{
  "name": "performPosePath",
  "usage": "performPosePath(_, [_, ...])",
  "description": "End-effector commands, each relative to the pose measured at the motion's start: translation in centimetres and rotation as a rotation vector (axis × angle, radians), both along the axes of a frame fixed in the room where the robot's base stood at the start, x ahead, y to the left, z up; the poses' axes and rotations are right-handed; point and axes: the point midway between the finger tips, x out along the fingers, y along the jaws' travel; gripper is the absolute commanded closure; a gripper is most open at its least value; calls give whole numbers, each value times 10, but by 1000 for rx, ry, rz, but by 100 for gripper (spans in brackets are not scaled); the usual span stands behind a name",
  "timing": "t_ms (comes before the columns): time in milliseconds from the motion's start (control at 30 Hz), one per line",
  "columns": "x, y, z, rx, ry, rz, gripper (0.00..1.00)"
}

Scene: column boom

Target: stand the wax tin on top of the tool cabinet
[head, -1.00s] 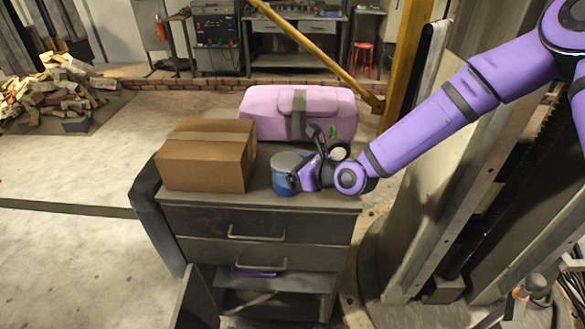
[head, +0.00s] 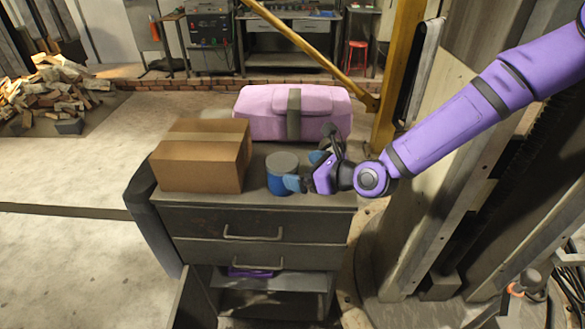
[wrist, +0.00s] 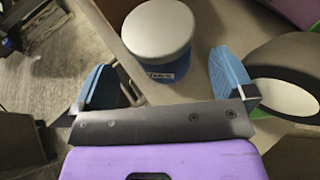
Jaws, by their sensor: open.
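The wax tin (head: 282,175) is a blue cylinder with a grey lid. It stands upright on top of the tool cabinet (head: 262,223), near its front right part. My gripper (head: 305,170) is just right of the tin, with its blue fingers spread and nothing between them. In the wrist view the tin (wrist: 160,35) shows its grey lid and a label on its blue side. It lies beyond the open fingertips of my gripper (wrist: 160,80), apart from them. The tin's base is partly hidden by a finger in the head view.
A cardboard box (head: 200,157) stands left of the tin on the cabinet. A pink case (head: 265,112) with a grey strap is behind. A yellow beam (head: 400,80) rises at the right. The cabinet's lower part is open, with a purple item (head: 250,272) inside.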

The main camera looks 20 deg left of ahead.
Motion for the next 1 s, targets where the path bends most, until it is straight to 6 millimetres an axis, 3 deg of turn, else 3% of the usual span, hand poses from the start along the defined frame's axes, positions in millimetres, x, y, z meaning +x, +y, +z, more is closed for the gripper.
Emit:
performPosePath(200, [-11, -32, 12, 0, -1, -2, 0])
performPosePath(400, [-18, -50, 19, 0, 0, 0, 0])
performPosePath(867, [-22, -58, 23, -2, -4, 3, 0])
performPosePath(1000, [-21, -65, 20, -73, -57, 26, 0])
